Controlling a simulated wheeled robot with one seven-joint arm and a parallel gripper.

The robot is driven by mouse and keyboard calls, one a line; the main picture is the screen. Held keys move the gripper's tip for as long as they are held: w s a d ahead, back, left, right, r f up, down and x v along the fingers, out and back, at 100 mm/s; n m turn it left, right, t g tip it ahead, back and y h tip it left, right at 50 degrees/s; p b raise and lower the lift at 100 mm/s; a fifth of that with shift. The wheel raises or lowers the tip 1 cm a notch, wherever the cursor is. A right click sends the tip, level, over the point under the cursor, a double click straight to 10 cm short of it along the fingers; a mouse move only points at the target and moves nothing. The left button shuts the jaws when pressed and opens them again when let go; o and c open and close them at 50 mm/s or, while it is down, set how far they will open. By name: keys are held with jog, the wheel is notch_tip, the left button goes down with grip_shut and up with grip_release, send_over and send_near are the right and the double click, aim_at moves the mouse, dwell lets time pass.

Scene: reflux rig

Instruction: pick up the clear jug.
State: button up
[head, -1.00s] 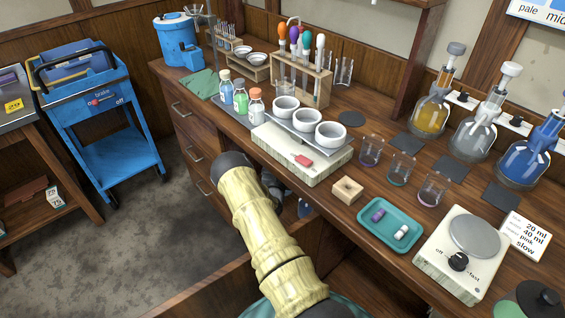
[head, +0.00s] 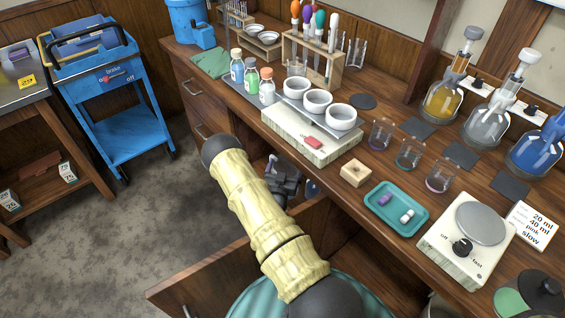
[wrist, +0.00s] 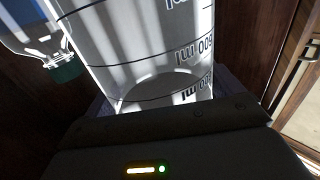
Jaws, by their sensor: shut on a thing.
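The clear jug (wrist: 150,50), with dark measuring lines and "ml" figures, fills the middle of the wrist view, upside down in the picture. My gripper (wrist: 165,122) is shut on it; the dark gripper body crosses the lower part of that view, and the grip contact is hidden. In the head view my gripper (head: 284,180) is low at the front of the bench, by the open cupboard, partly behind my arm. The jug cannot be made out in the head view.
A bottle with a green cap (wrist: 66,72) is close beside the jug in the wrist view. An open cupboard door (head: 215,268) is near my arm. The wooden bench top (head: 345,200) holds bowls, beakers, a teal tray (head: 397,222) and a hotplate (head: 480,225). A blue cart (head: 125,130) stands left.

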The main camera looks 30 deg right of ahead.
jog(key=v, duration=0.3)
jog(key=shift+w+a, duration=0.15)
jog(key=shift+a, duration=0.25)
jog(key=shift+w, duration=0.15)
jog(key=shift+s, duration=0.25)
jog(key=shift+w, duration=0.1)
dwell(0.7)
